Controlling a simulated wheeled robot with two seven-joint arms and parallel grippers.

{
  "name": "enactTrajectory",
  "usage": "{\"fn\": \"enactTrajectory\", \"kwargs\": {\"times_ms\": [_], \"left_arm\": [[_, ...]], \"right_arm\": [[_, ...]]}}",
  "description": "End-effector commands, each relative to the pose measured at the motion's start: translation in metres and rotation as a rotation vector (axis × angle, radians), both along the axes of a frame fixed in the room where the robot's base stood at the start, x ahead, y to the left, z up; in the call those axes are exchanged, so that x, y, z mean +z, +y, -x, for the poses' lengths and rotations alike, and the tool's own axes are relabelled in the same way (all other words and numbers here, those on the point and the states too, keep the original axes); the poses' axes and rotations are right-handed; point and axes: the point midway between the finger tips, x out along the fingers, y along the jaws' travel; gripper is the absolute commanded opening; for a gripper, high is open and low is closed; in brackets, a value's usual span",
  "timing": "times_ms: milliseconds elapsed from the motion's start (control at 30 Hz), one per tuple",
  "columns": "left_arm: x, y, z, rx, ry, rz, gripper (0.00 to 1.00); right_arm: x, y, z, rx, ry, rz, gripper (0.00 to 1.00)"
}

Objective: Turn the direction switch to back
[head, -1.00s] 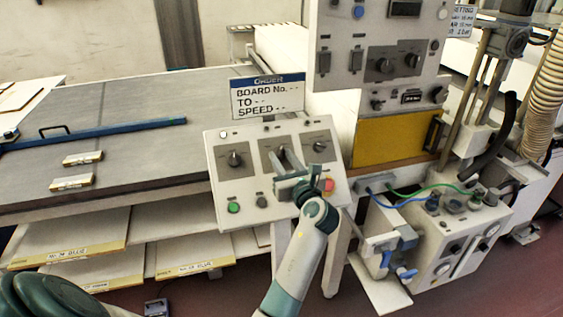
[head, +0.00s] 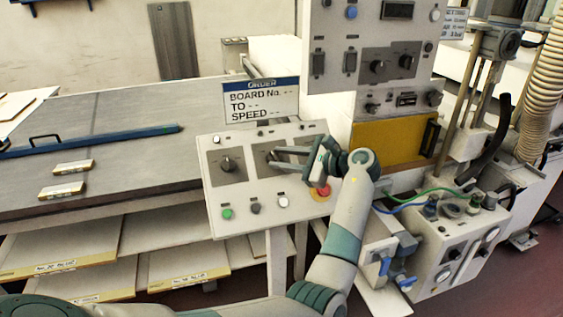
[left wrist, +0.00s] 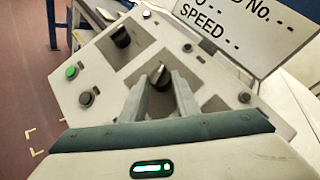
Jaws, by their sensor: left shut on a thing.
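A sloped white control panel (head: 245,190) stands mid-view with a row of dark rotary knobs; their labels are too small to read. My left gripper (head: 275,157) reaches in from the panel's right side, fingers pointing left onto the middle knob. In the left wrist view the middle knob (left wrist: 158,75) sits between the two fingertips (left wrist: 158,84), and the gripper is shut on it. Its exact pointer position is hard to tell. The left knob (head: 227,164) is free; it also shows in the left wrist view (left wrist: 121,37). My gripper hides the right knob. My right gripper is out of view.
Below the knobs are a green button (head: 227,214), a dark button (head: 255,208), a white button (head: 282,201) and a red stop button (head: 321,190) close beneath my gripper. An order sign (head: 261,101) stands behind the panel. A taller control cabinet (head: 330,70) rises behind it.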

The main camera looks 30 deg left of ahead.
Motion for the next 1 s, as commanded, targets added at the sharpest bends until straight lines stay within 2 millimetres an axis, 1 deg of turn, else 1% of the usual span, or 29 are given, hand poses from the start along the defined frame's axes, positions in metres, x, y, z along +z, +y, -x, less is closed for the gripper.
{"fn": "enactTrajectory", "kwargs": {"times_ms": [200,500,1000], "left_arm": [[0.0031,0.0014,-0.0035,0.135,-0.100,0.089,0.06],[0.0048,0.0030,-0.0055,0.255,-0.192,0.168,0.06],[0.0034,0.0033,-0.0055,0.291,-0.217,0.191,0.06]], "right_arm": [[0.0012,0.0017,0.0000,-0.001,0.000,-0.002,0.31],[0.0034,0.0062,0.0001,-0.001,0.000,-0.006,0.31],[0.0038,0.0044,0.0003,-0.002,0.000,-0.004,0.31]]}}
